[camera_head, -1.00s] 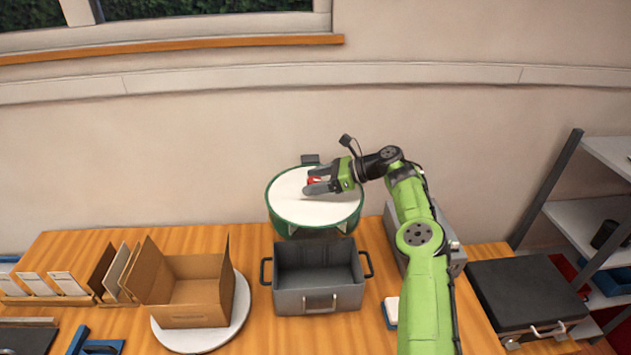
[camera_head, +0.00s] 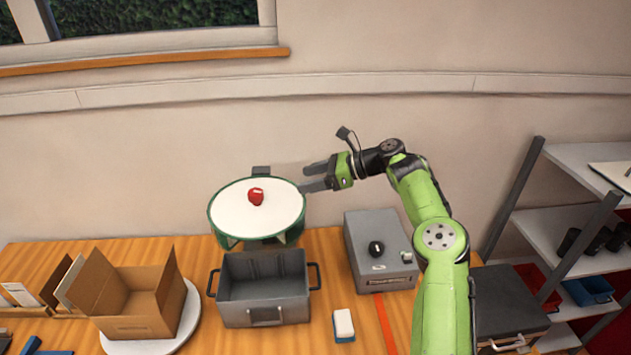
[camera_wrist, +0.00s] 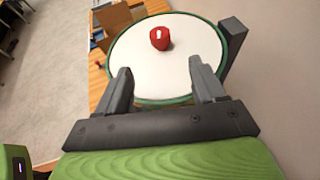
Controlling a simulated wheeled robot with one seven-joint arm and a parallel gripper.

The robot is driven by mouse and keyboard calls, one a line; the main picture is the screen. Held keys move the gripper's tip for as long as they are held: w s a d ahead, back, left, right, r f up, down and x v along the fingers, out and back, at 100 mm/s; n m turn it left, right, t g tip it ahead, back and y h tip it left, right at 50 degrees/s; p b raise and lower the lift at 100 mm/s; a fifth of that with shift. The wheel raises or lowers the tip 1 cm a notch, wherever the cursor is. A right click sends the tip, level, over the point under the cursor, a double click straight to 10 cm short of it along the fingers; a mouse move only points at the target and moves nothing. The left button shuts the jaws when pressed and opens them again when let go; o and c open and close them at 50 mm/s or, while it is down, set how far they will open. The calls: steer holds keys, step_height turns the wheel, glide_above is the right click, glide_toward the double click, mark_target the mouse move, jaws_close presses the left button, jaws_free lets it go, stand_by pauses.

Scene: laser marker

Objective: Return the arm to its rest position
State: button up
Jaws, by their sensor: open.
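My gripper (camera_head: 318,178) is open and empty, at the right edge of the round white table in the head view. In the wrist view my gripper (camera_wrist: 165,92) has its two fingers spread, with nothing between them. A red object (camera_head: 256,196) with a small white mark sits on the round white, green-rimmed stand (camera_head: 232,214). The red object (camera_wrist: 160,38) also shows beyond the fingertips in the wrist view, apart from them. My green arm comes up from the lower right and bends left toward the stand.
A grey open bin (camera_head: 264,315) stands in front of the stand, with an open cardboard box (camera_head: 135,325) to its left. A grey control box (camera_head: 380,255) with a black knob is beside my arm. Shelves (camera_head: 560,215) stand at the right.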

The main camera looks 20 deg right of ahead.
steer(key=s+a+n+g+h+b, duration=0.4)
steer(key=s+a+n+h, duration=0.3)
steer(key=s+a+n, duration=0.7)
steer(key=s+d+f+n+t+h+b, duration=0.1)
steer(key=s+d+f+n, duration=0.1)
steer(key=s, duration=0.7)
steer(key=s+d+f+n+t+h+b, duration=0.1)
steer(key=s+d+n, duration=0.3)
steer(key=s, duration=0.6)
steer(key=s+d+f+n+t+h+b, duration=0.1)
steer(key=s+d+f+n+h+b, duration=0.2)
steer(key=s, duration=0.7)
steer(key=shift+t, duration=0.4)
steer(key=shift+s+d, duration=0.1)
steer(key=shift+d, duration=0.05)
